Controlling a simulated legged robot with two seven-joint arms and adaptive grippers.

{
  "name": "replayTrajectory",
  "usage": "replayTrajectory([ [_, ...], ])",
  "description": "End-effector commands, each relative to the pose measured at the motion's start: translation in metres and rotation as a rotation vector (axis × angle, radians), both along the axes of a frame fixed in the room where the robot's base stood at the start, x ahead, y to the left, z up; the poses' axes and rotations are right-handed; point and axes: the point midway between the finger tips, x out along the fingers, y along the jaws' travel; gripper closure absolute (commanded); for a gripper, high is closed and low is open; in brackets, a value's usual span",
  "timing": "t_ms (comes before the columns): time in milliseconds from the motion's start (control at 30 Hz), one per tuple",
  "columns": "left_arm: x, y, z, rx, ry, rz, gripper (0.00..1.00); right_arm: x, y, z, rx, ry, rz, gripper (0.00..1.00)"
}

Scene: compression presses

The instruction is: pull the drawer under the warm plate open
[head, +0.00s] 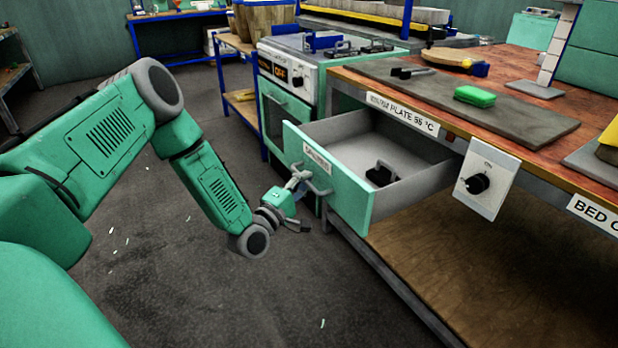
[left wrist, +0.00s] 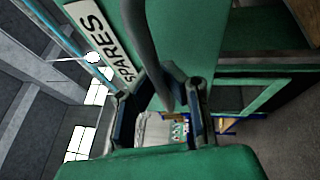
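The drawer (head: 335,188) under the warm plate (head: 470,97) stands pulled well out, its grey inside showing. Its green front has a white label and a grey handle (head: 318,187). In the left wrist view the label reads SPARES (left wrist: 103,42), and the dark handle bar (left wrist: 158,60) runs down between my fingers. My left gripper (head: 297,204) is at the drawer front by the handle. Its fingers (left wrist: 163,115) are spread apart, with a gap around the bar; whether one touches it I cannot tell. My right gripper is not in view.
A black object (head: 381,174) lies in the drawer. A switch box with a black knob (head: 477,184) hangs at the bench edge right of it. A green oven (head: 288,108) stands behind the drawer. A green block (head: 475,96) lies on the plate. The floor in front is mostly clear.

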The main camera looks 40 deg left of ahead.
Motion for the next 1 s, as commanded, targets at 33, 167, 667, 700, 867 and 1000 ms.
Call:
replayTrajectory([
  [33, -0.0039, 0.0037, -0.0051, 0.002, 0.014, 0.006, 1.0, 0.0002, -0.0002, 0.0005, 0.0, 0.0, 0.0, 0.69],
  [167, -0.0069, 0.0049, -0.0054, 0.001, 0.013, 0.005, 1.0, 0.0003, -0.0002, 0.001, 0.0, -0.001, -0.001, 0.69],
  [667, -0.0078, 0.0053, -0.0059, 0.002, 0.014, 0.005, 0.76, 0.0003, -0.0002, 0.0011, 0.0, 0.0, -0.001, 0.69],
  [700, -0.0077, 0.0052, -0.0054, 0.002, 0.012, 0.005, 0.69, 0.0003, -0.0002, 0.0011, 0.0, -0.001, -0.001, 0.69],
  [867, -0.0075, 0.0041, -0.0029, 0.0, 0.006, 0.003, 0.69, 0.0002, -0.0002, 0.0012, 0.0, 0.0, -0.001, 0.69],
  [1000, -0.0081, 0.0032, -0.0016, 0.001, 0.004, 0.002, 0.69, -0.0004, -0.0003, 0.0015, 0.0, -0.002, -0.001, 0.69],
])
